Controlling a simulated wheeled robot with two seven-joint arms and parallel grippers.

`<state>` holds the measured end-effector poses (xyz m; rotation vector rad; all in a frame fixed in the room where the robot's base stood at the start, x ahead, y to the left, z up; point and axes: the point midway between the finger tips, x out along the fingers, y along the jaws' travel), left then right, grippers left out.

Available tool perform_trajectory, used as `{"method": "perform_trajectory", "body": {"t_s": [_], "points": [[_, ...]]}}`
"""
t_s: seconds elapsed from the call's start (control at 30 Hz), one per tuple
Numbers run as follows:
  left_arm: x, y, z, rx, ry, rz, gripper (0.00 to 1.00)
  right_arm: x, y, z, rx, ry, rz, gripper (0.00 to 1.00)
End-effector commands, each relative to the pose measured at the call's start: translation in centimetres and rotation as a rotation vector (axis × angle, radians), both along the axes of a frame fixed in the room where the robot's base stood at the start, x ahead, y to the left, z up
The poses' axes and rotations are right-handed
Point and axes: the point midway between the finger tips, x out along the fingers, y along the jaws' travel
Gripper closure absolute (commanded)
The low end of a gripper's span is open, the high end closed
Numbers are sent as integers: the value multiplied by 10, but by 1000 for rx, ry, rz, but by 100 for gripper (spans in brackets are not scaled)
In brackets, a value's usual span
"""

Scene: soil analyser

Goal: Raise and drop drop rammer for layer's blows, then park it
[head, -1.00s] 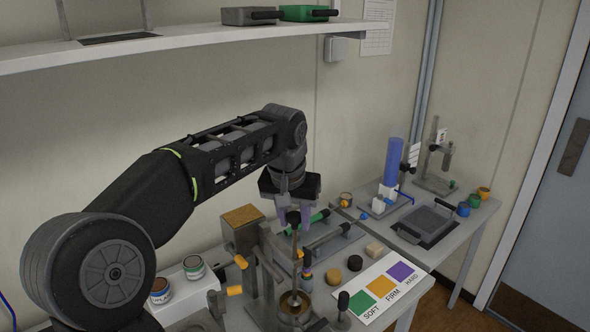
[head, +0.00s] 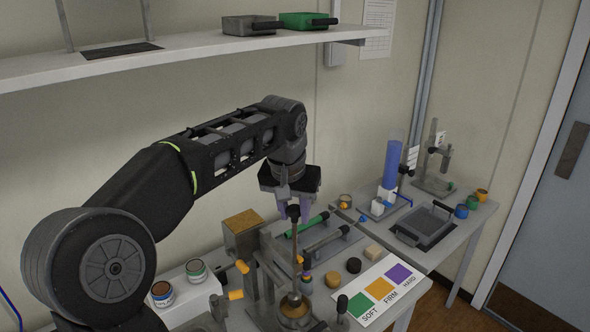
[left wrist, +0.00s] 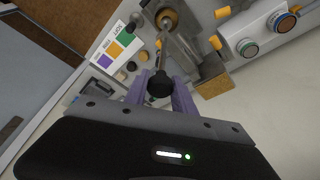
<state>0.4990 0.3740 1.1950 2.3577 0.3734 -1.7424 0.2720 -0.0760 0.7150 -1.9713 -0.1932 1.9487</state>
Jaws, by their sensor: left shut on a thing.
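The drop rammer has a black round knob (head: 293,212) on top of a thin metal rod (head: 295,250). The rod stands roughly upright over a round brass-coloured mould (head: 294,309) in a grey stand. My left gripper (head: 295,209) points down from above and is shut on the knob. In the left wrist view the knob (left wrist: 160,86) sits between the two purple fingers, with the rod running on to the mould (left wrist: 167,18). The rammer's lower end is hard to make out. My right gripper is not in view.
A card with green, orange and purple squares (head: 379,289) lies right of the stand. Dark and pale samples (head: 353,265) sit behind it. A brown-topped block (head: 243,219) and two small cans (head: 162,293) are to the left. A shelf (head: 190,51) hangs above.

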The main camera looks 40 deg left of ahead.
Motion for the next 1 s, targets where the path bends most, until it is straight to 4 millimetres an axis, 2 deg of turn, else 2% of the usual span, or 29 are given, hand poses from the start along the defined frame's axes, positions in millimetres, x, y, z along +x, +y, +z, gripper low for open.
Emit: {"method": "perform_trajectory", "body": {"t_s": [0.03, 0.13, 0.57, 1.0], "points": [[1, 0, 13, 2, -5, 0, 100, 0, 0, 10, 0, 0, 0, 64], [1, 0, 23, 1, -6, 0, 100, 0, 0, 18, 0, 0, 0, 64], [1, 0, 63, 2, -8, 0, 100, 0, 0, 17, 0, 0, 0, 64], [1, 0, 71, 3, -8, -1, 100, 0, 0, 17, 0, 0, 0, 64]]}}
